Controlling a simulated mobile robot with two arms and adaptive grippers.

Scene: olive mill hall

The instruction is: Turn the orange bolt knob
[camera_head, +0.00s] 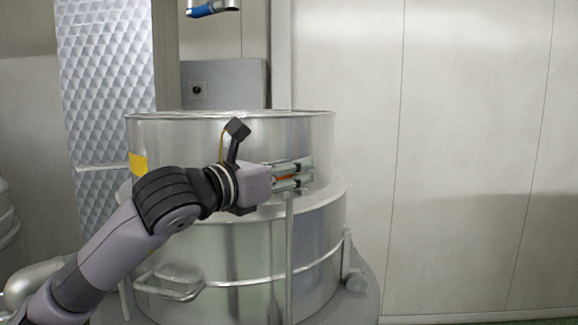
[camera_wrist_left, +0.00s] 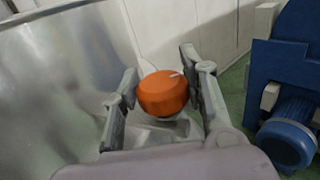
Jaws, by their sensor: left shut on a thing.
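The orange bolt knob (camera_wrist_left: 163,93) shows in the left wrist view as a rounded orange cap with a small pale mark on top. It sits between the two fingers of my left gripper (camera_wrist_left: 160,92), which is shut on it. In the head view, my left gripper (camera_head: 291,174) reaches to the front of a steel vessel (camera_head: 230,143). Only a thin strip of the orange knob (camera_head: 287,178) shows there between the fingers. My right gripper is not in view.
A steel bar (camera_head: 290,255) stands upright just below the gripper. A curved handle (camera_head: 170,290) sticks out low on the vessel. A blue machine with a motor (camera_wrist_left: 288,133) stands at the right in the wrist view. Pale wall panels (camera_head: 470,150) are to the right.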

